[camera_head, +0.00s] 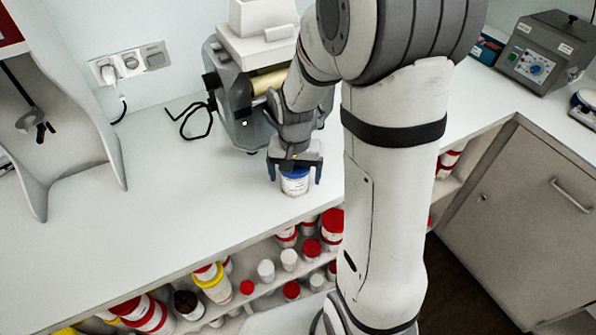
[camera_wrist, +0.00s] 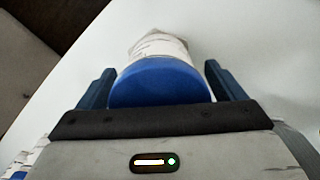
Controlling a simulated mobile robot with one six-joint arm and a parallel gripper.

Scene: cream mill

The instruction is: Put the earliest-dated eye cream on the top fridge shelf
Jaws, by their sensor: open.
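A white jar with a blue lid (camera_head: 295,181) stands on the white counter near its front edge. My gripper (camera_head: 295,174) is open around it, with one blue finger on each side. In the wrist view the blue lid (camera_wrist: 160,82) lies between the two fingers of my gripper (camera_wrist: 160,86), with a gap visible on the right and a narrow one on the left. The jar's label is partly visible but its date cannot be read. No fridge is recognizable in view.
A grey and white mill machine (camera_head: 240,85) stands behind the jar. Shelves below the counter hold several red-, yellow- and white-capped containers (camera_head: 215,283). A grey device with a dial (camera_head: 545,52) stands at the back right. The counter's left part (camera_head: 165,190) is clear.

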